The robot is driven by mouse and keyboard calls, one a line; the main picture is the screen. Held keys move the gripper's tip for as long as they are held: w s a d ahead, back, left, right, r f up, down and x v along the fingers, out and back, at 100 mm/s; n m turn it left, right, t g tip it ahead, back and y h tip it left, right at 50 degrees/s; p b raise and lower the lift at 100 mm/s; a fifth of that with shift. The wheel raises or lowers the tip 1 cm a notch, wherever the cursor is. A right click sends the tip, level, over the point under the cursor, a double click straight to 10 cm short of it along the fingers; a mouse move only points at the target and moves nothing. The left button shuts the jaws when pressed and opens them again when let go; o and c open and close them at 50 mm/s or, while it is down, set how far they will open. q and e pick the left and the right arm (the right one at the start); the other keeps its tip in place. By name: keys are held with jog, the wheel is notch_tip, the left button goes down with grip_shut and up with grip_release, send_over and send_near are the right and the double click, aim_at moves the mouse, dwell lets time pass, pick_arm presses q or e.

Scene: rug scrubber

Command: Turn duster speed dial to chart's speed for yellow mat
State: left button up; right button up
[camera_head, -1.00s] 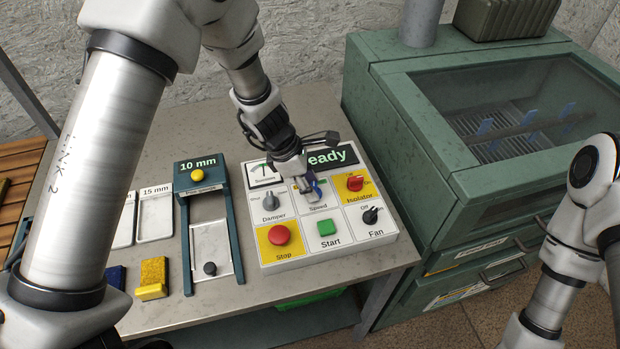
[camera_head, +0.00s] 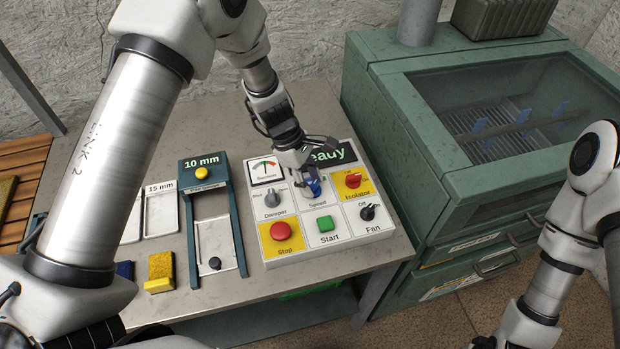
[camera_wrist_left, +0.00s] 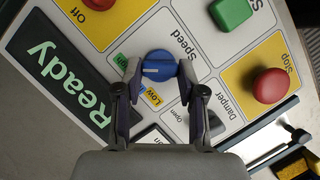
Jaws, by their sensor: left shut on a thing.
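The blue speed dial (camera_head: 314,187) sits in the Speed square of the white control panel (camera_head: 384,238). It shows better in the left wrist view (camera_wrist_left: 158,68), with a white pointer line toward the picture's left. A yellow "Low" label and a green label lie beside it; other markings are hidden by my fingers. My left gripper (camera_wrist_left: 159,72) is shut on the dial, one finger on each side. It also shows from above in the head view (camera_head: 308,180). A small yellow mat piece (camera_head: 160,270) lies on the table's front left. I see no readable speed chart.
The panel also carries a damper knob (camera_head: 272,198), red stop button (camera_head: 281,231), green start button (camera_head: 325,223), red isolator (camera_head: 353,181) and fan knob (camera_head: 368,212). A 10 mm gauge frame (camera_head: 236,226) stands left. The green machine (camera_head: 400,150) stands right.

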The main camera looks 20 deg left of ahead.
pick_arm(q)
jog(key=o, duration=1.1)
jog(key=shift+o, duration=0.2)
jog(key=v, duration=1.2)
